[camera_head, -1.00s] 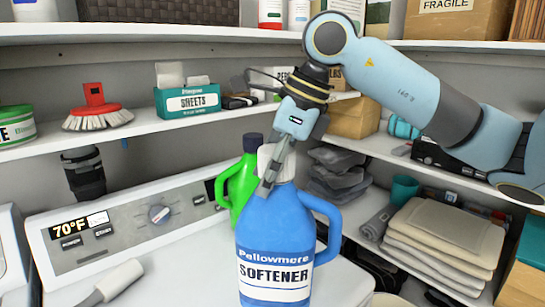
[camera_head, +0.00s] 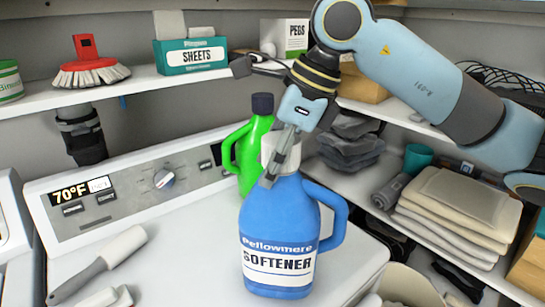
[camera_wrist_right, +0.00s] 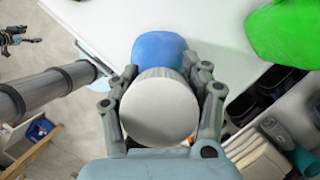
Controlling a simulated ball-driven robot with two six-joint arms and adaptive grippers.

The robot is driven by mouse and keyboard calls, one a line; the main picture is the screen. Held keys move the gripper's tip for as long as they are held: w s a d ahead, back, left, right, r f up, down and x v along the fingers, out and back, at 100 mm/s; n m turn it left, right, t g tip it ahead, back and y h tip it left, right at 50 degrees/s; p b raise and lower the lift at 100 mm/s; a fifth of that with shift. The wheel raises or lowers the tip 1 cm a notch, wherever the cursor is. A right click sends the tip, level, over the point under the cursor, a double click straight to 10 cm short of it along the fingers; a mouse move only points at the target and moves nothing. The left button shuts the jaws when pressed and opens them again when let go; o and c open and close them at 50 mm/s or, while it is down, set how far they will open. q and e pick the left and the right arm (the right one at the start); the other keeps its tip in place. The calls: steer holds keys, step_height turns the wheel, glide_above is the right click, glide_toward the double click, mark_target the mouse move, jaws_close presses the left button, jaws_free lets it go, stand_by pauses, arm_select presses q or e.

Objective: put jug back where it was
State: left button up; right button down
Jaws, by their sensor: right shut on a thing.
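The jug is a blue softener bottle (camera_head: 278,215) with a side handle, a white cap and a "Pellowmere Softener" label. It is upright over the white washer top (camera_head: 190,250); I cannot tell whether its base touches. My right gripper (camera_head: 276,160) comes from above and is shut on the jug's cap. The right wrist view shows the fingers on both sides of the white cap (camera_wrist_right: 160,108), with the blue body (camera_wrist_right: 158,50) beyond. A dark jaw-like part (camera_wrist_right: 15,37), seemingly my left gripper, is at that view's left edge; its opening is unclear.
A green jug (camera_head: 250,150) with a dark cap stands close behind the blue one. The right shelf holds folded towels (camera_head: 455,215). The upper shelf holds a sheets box (camera_head: 190,56) and a red brush (camera_head: 88,65).

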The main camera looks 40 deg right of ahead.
steer(key=shift+w, duration=0.1)
steer(key=c, duration=0.9)
jaws_free()
arm_select(q)
steer(key=shift+s+a+f, duration=0.1)
steer(key=shift+s+a, duration=0.15)
steer(key=shift+s, duration=0.25)
arm_select(e)
steer(key=o, duration=0.3)
